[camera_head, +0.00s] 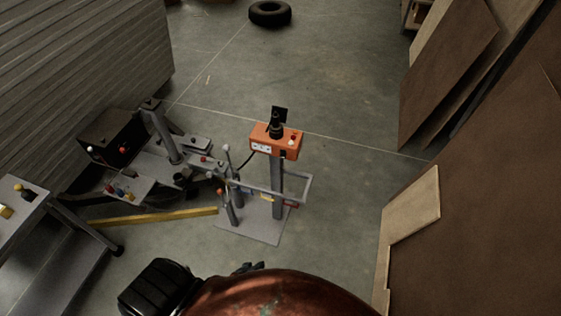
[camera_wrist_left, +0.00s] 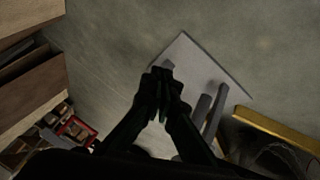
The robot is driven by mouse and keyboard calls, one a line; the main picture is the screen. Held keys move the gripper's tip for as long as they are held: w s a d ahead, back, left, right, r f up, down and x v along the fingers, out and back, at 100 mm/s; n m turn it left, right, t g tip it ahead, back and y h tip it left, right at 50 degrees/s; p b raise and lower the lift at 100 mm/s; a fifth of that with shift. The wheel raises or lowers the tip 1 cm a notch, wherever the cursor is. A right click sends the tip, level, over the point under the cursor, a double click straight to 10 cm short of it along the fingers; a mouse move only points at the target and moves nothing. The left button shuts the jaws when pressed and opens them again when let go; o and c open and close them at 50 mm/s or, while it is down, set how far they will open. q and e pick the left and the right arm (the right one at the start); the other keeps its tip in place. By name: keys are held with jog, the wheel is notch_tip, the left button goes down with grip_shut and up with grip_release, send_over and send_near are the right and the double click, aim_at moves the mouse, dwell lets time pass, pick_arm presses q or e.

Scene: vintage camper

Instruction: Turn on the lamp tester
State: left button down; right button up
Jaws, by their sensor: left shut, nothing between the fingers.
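The lamp tester appears to be the orange box (camera_head: 287,151) on a grey post, standing on a flat grey base plate (camera_head: 262,230) in the middle of the head view. Its top carries a black knob-like part, a small dark upright panel and small red details. Whether it is on cannot be told. My left gripper (camera_head: 248,268) shows small and dark at the bottom, in front of the base plate and apart from the box. In the left wrist view its fingers (camera_wrist_left: 160,95) are shut and empty, over the plate. My right gripper is not in view.
A grey machine with levers and coloured knobs (camera_head: 125,187) stands left of the tester, with a yellow bar (camera_head: 155,217) along the floor. Brown boards (camera_head: 445,85) lean at the right. A tyre (camera_head: 270,13) lies far back. The floor behind the tester is clear.

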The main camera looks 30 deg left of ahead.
pick_arm(q)
jog(key=w+a+r+n+t+y, duration=0.1)
jog(key=w+r+n+t, duration=0.15)
jog(key=w+r, duration=0.5)
jog(key=w+a+r+n+t, duration=0.2)
jog(key=w+r+n, duration=0.1)
jog(key=w+r, duration=0.45)
jog(key=n+t+y+p, duration=0.1)
jog(key=n+t+y, duration=0.25)
jog(key=n, duration=0.45)
send_near(283, 157)
jog(key=shift+t+h, duration=0.3)
jog(key=shift+h, duration=0.05)
jog(key=b+x, duration=0.2)
jog(key=b, duration=0.1)
jog(key=b+x, duration=0.2)
jog(key=b, duration=0.1)
jog(key=b+x, duration=0.2)
jog(key=b, duration=0.1)
jog(key=shift+a+f+b, duration=0.4)
jog(key=shift+w+r, duration=0.1)
jog(key=shift+w, duration=0.2)
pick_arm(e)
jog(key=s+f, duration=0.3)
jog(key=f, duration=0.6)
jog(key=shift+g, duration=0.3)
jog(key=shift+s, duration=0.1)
